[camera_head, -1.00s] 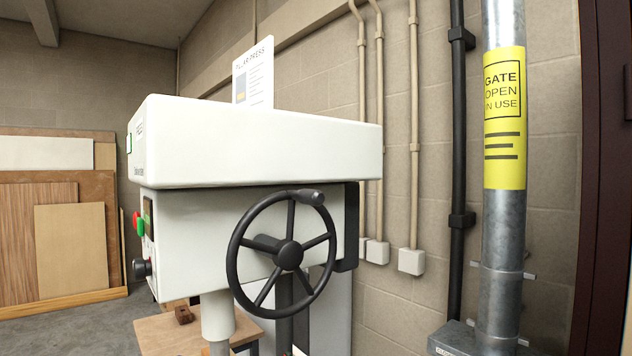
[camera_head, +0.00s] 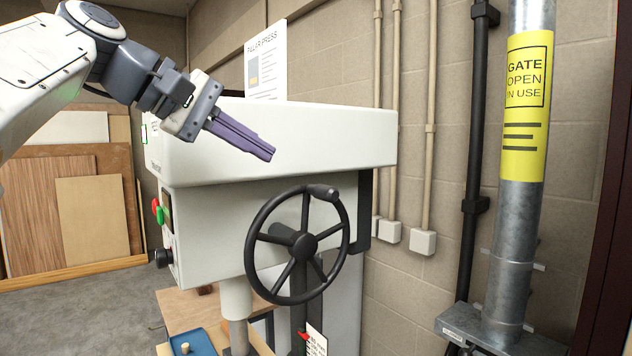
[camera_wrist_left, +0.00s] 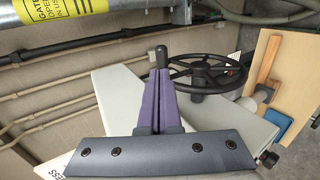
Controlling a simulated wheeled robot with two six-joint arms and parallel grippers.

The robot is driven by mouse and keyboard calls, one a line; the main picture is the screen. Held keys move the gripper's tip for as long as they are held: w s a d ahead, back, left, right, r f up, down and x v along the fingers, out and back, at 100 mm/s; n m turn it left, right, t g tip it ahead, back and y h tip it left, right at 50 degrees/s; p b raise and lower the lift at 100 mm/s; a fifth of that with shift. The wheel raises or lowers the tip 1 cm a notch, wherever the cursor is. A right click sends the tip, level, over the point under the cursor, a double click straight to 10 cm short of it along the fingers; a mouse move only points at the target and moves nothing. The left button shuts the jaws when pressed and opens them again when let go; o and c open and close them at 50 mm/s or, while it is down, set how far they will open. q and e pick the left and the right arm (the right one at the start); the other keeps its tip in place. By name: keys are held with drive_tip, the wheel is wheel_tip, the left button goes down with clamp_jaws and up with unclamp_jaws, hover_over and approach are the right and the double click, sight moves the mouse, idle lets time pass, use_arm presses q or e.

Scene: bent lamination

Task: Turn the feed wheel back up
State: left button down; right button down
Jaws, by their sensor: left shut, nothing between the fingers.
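The feed wheel (camera_head: 302,243) is a black spoked handwheel on the side of the white pillar press (camera_head: 290,145). Its handle knob (camera_head: 323,192) sits at the top right of the rim. My left gripper (camera_head: 268,153) is shut and empty, its purple fingers in front of the white press head, above and left of the wheel and apart from it. In the left wrist view the wheel (camera_wrist_left: 205,72) shows beyond the fingertips (camera_wrist_left: 162,80), and the handle (camera_wrist_left: 162,56) appears just past them. My right gripper is in neither view.
A galvanised pipe (camera_head: 523,200) with a yellow gate label and several wall conduits stand to the right. Wood boards (camera_head: 75,210) lean at the left. A blue tray (camera_head: 190,342) lies on the press table. A red-and-green switch (camera_head: 157,212) is on the press front.

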use_arm(q)
drive_tip(key=p, duration=0.2)
approach(332, 189)
drive_tip(key=x, duration=0.5)
drive_tip(key=shift+f, duration=0.3)
drive_tip(key=shift+w+d+f+p, duration=0.3)
drive_tip(key=shift+w+d+f, duration=0.1)
drive_tip(key=shift+d, duration=0.05)
drive_tip(key=shift+w+d, duration=0.35)
drive_tip(key=shift+d, duration=0.25)
drive_tip(key=shift+f, duration=0.15)
